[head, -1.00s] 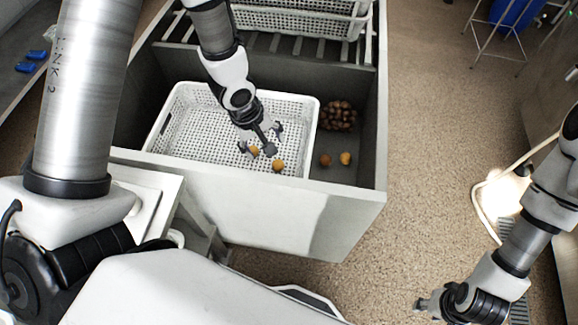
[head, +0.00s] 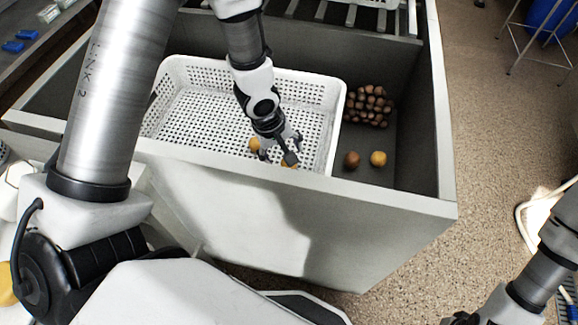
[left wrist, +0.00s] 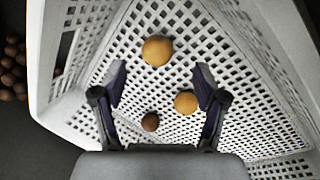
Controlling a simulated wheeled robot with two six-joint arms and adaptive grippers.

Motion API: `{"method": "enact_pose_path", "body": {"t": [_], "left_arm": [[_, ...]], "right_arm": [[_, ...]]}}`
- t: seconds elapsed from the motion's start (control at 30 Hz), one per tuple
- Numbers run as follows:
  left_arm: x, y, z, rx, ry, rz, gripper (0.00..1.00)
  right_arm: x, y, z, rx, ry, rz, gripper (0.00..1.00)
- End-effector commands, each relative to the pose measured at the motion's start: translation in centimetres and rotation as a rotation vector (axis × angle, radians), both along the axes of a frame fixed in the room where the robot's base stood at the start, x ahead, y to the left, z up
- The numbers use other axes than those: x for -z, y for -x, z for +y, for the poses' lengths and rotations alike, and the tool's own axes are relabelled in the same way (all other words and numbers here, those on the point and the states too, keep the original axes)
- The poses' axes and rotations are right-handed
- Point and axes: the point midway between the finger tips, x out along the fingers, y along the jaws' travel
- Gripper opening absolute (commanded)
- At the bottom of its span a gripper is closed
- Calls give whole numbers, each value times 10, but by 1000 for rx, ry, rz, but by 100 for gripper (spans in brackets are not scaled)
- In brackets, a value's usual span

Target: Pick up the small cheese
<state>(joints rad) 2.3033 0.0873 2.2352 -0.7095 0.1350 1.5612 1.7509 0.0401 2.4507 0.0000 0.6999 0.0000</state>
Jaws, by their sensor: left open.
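No label shows which item is the small cheese. Two round orange-yellow items lie in the white perforated basket (head: 335,105). One (head: 254,145) sits just left of my left gripper (head: 278,157); the other (head: 289,165) is partly hidden by its fingers. In the left wrist view my left gripper (left wrist: 160,85) is open and empty above them. The larger yellow item (left wrist: 157,50) is beyond the fingertips, the smaller yellow one (left wrist: 186,102) is near the right finger, and a small brown ball (left wrist: 150,121) is near the left finger. My right gripper (head: 458,319) is partly cut off at the bottom edge.
The basket stands in a grey walled bin (head: 447,140). Right of the basket, on the bin floor, are a pile of brown balls (head: 369,105), a brown ball (head: 352,159) and a yellow ball (head: 378,158). The basket's front and right walls are close to my left gripper.

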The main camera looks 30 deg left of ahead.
Motion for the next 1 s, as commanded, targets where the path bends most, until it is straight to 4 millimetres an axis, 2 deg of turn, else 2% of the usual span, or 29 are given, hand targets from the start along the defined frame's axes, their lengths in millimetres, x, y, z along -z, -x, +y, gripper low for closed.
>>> {"method": "enact_pose_path", "body": {"t": [0.03, 0.17, 0.33, 0.57, 0.6, 0.73, 0.77, 1.0], "left_arm": [[10, -1, -1, 1, -1, 1, 72], [26, -5, -3, 1, 0, 1, 72], [57, -13, -7, 1, -1, 1, 72], [58, -14, -8, -1, 0, 2, 72], [58, -14, -8, -1, 0, 2, 65], [58, -14, -8, -1, 0, 2, 19], [58, -14, -8, -1, 0, 2, 12], [58, -14, -8, -1, 0, 2, 12]], "right_arm": [[6, 0, 0, 0, 0, 0, 40], [15, 0, 0, 0, 0, 0, 40], [33, 0, 0, 0, 0, 0, 40], [31, 0, 0, 0, 0, 0, 40], [31, 0, 0, 0, 0, 0, 40], [31, 0, 0, 0, 0, 0, 40], [31, 0, 0, 0, 0, 0, 40], [31, 0, 0, 0, 0, 0, 40]]}}
